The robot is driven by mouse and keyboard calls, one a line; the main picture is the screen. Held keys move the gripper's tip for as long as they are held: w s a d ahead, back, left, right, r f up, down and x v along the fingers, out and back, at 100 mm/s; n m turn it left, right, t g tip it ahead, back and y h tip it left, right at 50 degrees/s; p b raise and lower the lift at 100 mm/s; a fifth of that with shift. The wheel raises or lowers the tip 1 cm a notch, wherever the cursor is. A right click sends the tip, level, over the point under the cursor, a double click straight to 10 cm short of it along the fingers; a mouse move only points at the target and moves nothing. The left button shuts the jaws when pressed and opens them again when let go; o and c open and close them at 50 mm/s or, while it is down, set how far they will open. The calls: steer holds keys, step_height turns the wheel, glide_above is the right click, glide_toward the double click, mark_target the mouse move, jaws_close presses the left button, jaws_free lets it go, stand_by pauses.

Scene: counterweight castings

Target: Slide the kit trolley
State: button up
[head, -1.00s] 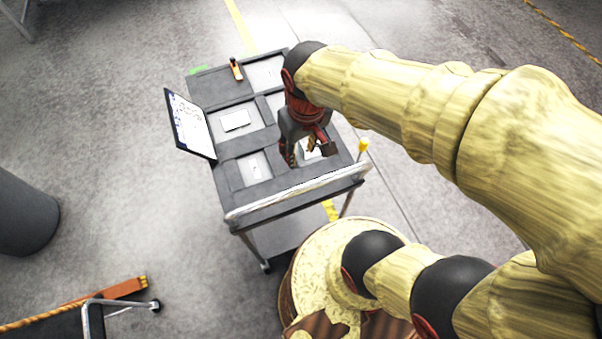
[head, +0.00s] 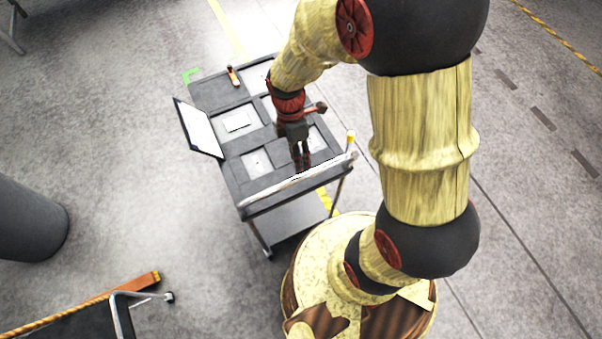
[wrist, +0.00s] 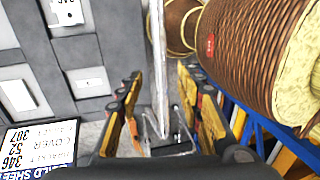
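The kit trolley (head: 233,150) is a dark grey cart with a compartmented top, a lower shelf and a pale push bar (head: 262,196) along its near edge. My gripper (head: 302,168) points down over the near edge, close to the bar. In the wrist view my gripper (wrist: 165,108) is open, its fingers apart. The bar also shows there (wrist: 158,50), running upright in the picture between the two fingers, touching neither as far as I can see. How deep it sits between them is unclear.
A tilted clipboard (head: 199,128) hangs at the trolley's left side. A yellow knob (head: 351,138) rises at the bar's right end. A green floor mark (head: 192,75) shows by the far left corner. A dark cylinder (head: 28,222) stands left. Another cart (head: 85,322) is at lower left.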

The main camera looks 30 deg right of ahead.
mark_target(300, 175)
steer(key=f, duration=0.2)
steer(key=s+f, duration=0.1)
steer(key=f, duration=0.4)
steer(key=shift+s+f, duration=0.25)
steer(key=shift+f, duration=0.05)
steer(key=shift+c, duration=1.4)
jaws_close()
